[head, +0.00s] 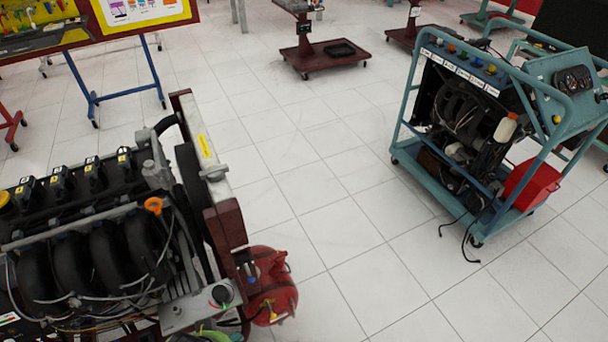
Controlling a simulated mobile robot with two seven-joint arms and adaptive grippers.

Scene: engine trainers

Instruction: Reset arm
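Neither of my grippers nor any part of my arms shows in the head view. A black car engine (105,245) on a stand fills the lower left. It has an orange-handled dipstick (154,205) and a dark red frame (228,222) on its right side. A red rounded tank (270,290) sits low beside that frame. A teal wheeled engine trainer (404,112) stands at the right, with an engine, hanging cables and a red box (532,184) in it.
White tiled floor (345,215) lies clear between the two trainers. A loose black cable (464,238) trails on the floor. A dark red wheeled cart (325,55) stands at the back, and a board on a blue wheeled stand (90,95) is at the upper left.

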